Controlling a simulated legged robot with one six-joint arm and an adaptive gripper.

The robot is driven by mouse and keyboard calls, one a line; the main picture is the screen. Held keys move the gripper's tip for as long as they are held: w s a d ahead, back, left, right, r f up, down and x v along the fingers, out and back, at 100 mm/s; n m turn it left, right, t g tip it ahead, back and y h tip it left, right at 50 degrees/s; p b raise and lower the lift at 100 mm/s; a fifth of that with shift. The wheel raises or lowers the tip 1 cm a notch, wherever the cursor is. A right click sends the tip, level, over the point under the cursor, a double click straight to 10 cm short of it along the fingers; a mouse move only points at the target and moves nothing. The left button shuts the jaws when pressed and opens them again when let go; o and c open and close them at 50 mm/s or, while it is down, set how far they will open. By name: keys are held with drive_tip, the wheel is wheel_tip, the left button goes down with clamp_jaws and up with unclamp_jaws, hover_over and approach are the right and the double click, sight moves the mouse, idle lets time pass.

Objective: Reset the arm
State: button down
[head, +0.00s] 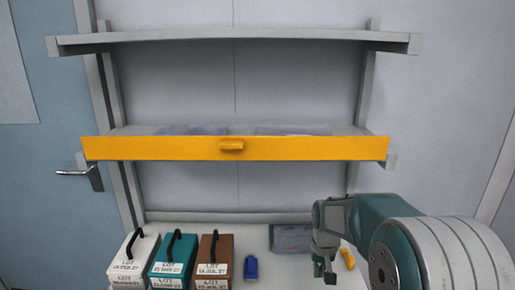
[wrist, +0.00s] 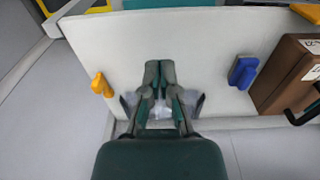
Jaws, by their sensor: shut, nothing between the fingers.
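My gripper (head: 327,272) hangs at the lower right in the head view, in front of the white lower surface. In the wrist view my gripper (wrist: 160,72) has its fingertips together, with nothing between them. It is over the white board, between a yellow piece and a blue piece. A grey, clear-looking flat item (head: 291,238) lies on the lower surface just left of my gripper. In the wrist view, part of a pale translucent item (wrist: 190,102) shows behind the fingers, which partly hide it.
A yellow-fronted drawer (head: 300,149) with dim flat items in it spans the middle shelf. White (head: 134,262), teal (head: 173,262) and brown (head: 214,262) handled boxes stand lower left. A blue piece (head: 251,267) and yellow piece (head: 348,259) flank the flat item. An upper shelf (head: 235,36) is empty.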

drive_tip(key=s+r+t, duration=0.2)
drive_tip(key=s+r, duration=0.9)
drive_tip(key=s+r+t, duration=0.3)
drive_tip(key=s, duration=1.1)
drive_tip(key=shift+s+a, duration=0.25)
drive_tip(key=shift+a, duration=0.2)
